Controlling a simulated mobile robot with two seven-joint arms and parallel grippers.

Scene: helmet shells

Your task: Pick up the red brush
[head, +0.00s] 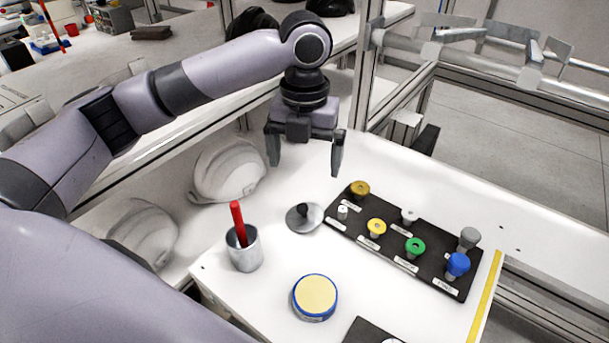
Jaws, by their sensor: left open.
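The red brush (238,222) stands tilted in a grey metal cup (245,254) at the left of the white table; only its red handle shows, and its lower end is hidden inside the cup. My left gripper (304,168) is open and empty, pointing down above the table's back part. It is up and to the right of the brush, apart from it. My right gripper is not in view.
A grey disc with a black knob (304,217) lies right of the cup. A round blue-rimmed tin (314,298) is in front. A black rack (335,218) with several coloured knobs stands at right. White helmet shells (228,171) sit behind the cup.

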